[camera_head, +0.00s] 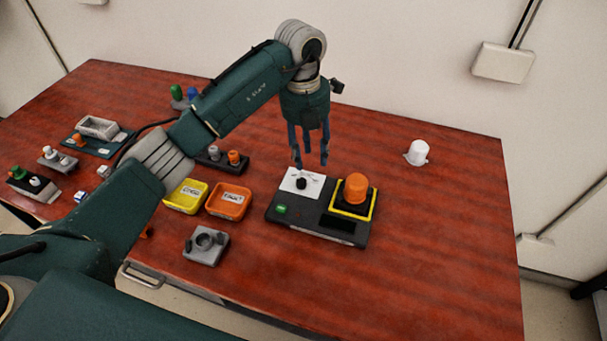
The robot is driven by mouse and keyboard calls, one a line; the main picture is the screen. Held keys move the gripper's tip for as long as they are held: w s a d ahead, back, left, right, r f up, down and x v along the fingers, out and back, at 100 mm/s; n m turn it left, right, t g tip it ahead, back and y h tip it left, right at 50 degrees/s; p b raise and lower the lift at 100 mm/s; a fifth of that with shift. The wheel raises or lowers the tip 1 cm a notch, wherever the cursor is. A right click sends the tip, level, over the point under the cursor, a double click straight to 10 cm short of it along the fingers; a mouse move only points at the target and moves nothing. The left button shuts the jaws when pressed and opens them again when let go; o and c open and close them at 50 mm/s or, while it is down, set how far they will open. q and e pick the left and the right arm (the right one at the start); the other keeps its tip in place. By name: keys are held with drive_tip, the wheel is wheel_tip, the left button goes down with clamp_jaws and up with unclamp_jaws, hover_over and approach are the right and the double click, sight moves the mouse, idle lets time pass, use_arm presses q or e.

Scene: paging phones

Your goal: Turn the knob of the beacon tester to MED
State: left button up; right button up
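The beacon tester (288,222) is a dark box on the reddish wooden table. Its black knob (301,184) sits on a white dial plate (313,191) at the upper left of the box; the dial lettering is too small to read. An orange beacon (356,188) stands on the yellow-edged square at the right of the box. A green button (281,209) is at the front left. My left gripper (311,164) points down just above the dial, slightly behind the knob. Its fingers are apart with nothing between them. My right gripper is not in view.
A yellow tray (172,202) and an orange tray (218,213) lie left of the tester, with a grey fixture (190,250) in front. A white cylinder (418,151) stands at the back right. Several small parts fill the left side. The table's right side is clear.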

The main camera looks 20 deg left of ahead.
sight(301, 181)
use_arm(q)
drive_tip(key=shift+y, duration=0.4)
drive_tip(key=f+p, duration=0.1)
drive_tip(key=f, duration=0.2)
drive_tip(key=a+f+p, duration=0.1)
drive_tip(key=f, duration=0.2)
drive_tip(key=a+f+p, duration=0.1)
drive_tip(key=f, duration=0.2)
drive_tip(key=shift+f, duration=0.5)
drive_tip(key=shift+c, duration=0.5)
clamp_jaws()
